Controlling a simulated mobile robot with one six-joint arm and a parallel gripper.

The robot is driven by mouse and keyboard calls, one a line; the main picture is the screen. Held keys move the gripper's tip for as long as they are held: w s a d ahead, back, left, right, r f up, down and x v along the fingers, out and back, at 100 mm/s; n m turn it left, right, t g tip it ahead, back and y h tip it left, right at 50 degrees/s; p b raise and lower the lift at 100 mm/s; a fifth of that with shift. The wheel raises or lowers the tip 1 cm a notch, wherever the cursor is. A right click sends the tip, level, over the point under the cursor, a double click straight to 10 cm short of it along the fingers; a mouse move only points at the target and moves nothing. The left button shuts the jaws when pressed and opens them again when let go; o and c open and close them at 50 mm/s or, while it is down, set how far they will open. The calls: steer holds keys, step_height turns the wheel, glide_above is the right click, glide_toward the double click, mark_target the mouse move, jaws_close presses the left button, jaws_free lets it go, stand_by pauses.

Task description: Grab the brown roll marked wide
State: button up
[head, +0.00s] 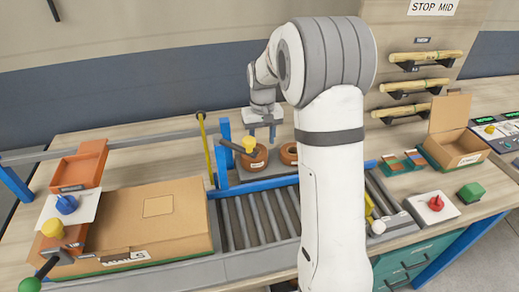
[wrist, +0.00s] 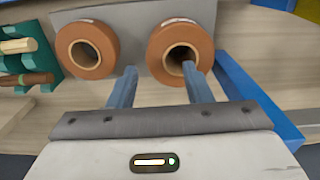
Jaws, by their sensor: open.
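Two brown rolls with open cores stand side by side on a grey plate. In the wrist view one roll is at left (wrist: 78,62) and one at right (wrist: 165,68). Each has a small pale label on its rim, too small to read, so I cannot tell which is marked wide. My gripper (wrist: 158,72) is open and empty. Its right finger overlaps the right roll's core in the picture; its left finger shows between the rolls. In the head view my gripper (head: 262,139) points down above the left roll (head: 257,165); the other roll (head: 287,152) is partly hidden by my arm.
A roller conveyor (head: 255,222) runs in front. A large carton (head: 150,222) is at left. A teal rack (wrist: 42,62) with wooden pieces is beside the rolls.

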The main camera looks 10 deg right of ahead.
mark_target(263, 149)
steer(key=f, duration=0.2)
steer(key=f+p, duration=0.1)
steer(key=f, duration=0.4)
steer(key=shift+d+f, duration=0.15)
steer(key=shift+d, duration=0.1)
jaws_close()
